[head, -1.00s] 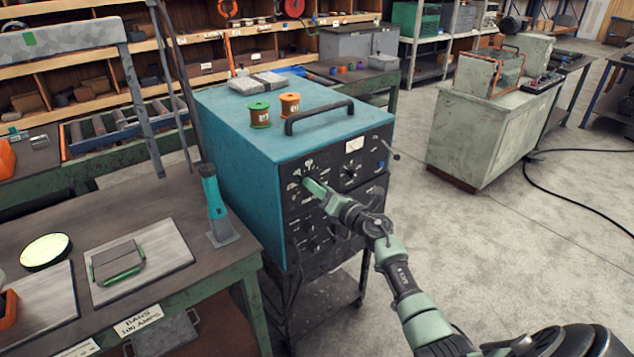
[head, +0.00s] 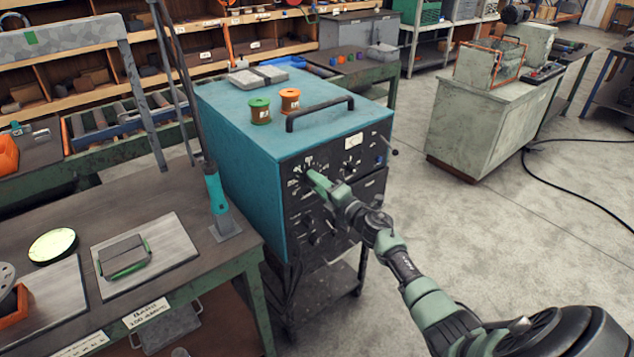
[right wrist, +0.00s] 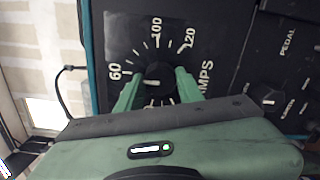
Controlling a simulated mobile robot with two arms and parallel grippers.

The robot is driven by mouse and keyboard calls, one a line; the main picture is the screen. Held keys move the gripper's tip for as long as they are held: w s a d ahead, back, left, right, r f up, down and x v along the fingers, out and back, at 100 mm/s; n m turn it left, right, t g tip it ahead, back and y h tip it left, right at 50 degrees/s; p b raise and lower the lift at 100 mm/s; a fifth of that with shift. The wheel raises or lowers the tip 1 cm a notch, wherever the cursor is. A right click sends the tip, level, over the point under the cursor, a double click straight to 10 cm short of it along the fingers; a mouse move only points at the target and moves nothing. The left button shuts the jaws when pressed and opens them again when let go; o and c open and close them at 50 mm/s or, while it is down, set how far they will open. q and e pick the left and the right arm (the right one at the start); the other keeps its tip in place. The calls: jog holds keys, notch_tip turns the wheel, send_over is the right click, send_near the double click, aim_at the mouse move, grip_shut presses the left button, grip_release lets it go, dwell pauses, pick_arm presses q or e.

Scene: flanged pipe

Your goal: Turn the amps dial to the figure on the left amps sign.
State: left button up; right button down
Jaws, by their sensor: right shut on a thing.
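The teal welding machine (head: 240,165) stands in the middle of the head view, its black control panel (head: 375,148) facing right. My right gripper (head: 312,176) is at the panel's upper left, shut on the amps dial. In the right wrist view the dark round amps dial (right wrist: 158,76) sits between the green fingertips, with a scale around it showing 60, 100 and 120. The fingers partly cover the dial and the lower scale; I cannot tell its pointer's setting. A sign (head: 147,312) on the left bench's front edge has small print, possibly "BARS 100 AMPS". My left gripper is out of view.
A green spool (head: 260,110) and an orange spool (head: 290,101) stand on the machine near its handle (head: 320,112). Open floor lies to the right.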

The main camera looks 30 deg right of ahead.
dwell(0.4)
jog(key=c, duration=0.9)
grip_release()
jog(key=shift+s, duration=0.15)
jog(key=s, duration=0.7)
jog(key=shift+s+d+b, duration=0.3)
jog(key=shift+d+b, duration=0.05)
jog(key=shift+f, duration=0.1)
